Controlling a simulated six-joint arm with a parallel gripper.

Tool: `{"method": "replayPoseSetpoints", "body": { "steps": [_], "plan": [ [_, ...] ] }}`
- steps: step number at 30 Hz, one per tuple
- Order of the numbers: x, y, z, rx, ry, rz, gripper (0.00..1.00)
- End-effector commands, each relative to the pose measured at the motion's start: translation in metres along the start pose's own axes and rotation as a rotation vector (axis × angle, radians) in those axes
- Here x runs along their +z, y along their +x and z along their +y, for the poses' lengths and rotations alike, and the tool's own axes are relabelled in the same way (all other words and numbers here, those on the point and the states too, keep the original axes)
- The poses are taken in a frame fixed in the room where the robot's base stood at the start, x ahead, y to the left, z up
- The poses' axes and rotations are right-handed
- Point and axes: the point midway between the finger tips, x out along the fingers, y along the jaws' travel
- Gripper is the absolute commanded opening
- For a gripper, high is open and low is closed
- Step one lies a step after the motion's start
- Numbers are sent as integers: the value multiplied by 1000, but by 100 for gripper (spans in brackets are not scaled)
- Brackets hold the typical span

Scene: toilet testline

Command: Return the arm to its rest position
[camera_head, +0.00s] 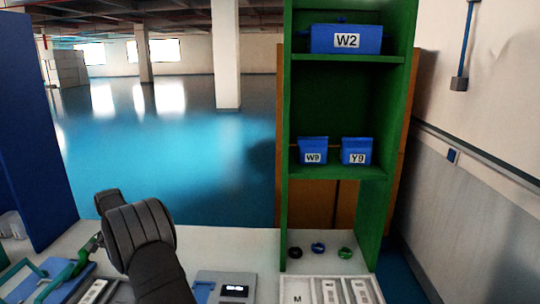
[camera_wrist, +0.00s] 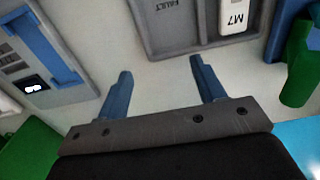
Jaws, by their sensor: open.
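My gripper (camera_wrist: 162,87) shows in the wrist view with its two blue fingers spread wide apart. Nothing is between them, only the pale bench top (camera_wrist: 160,110) behind. In the head view my dark arm rises from the bottom edge and bends at the lower left. I cannot clearly make out the gripper there. A grey tray marked FAULT (camera_wrist: 165,40) lies beyond the fingertips, with a white piece marked M7 (camera_wrist: 236,15) in it. I see no contact between the fingers and the tray.
A green shelf (camera_head: 285,130) holds blue bins W2 (camera_head: 325,32), W9 (camera_head: 313,158) and Y9 (camera_head: 357,158). Small round parts (camera_head: 318,248) lie below it. A device with a display (camera_head: 235,291) stands right of my arm. Green-teal fixtures (camera_head: 55,272) are left. A blue panel (camera_head: 38,130) bounds the left.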

Motion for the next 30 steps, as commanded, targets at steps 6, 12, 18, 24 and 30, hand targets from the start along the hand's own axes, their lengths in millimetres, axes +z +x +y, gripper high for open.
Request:
{"method": "replayPoseSetpoints", "body": {
  "steps": [6,12,18,24,30],
  "plan": [
    [-11,-5,44,0,4,0,63],
    [-18,-8,83,0,5,0,63],
    [-20,-10,123,-1,6,1,63],
    [-18,-12,163,0,6,0,63],
    [-13,-13,203,0,7,-1,63]
  ]
}}
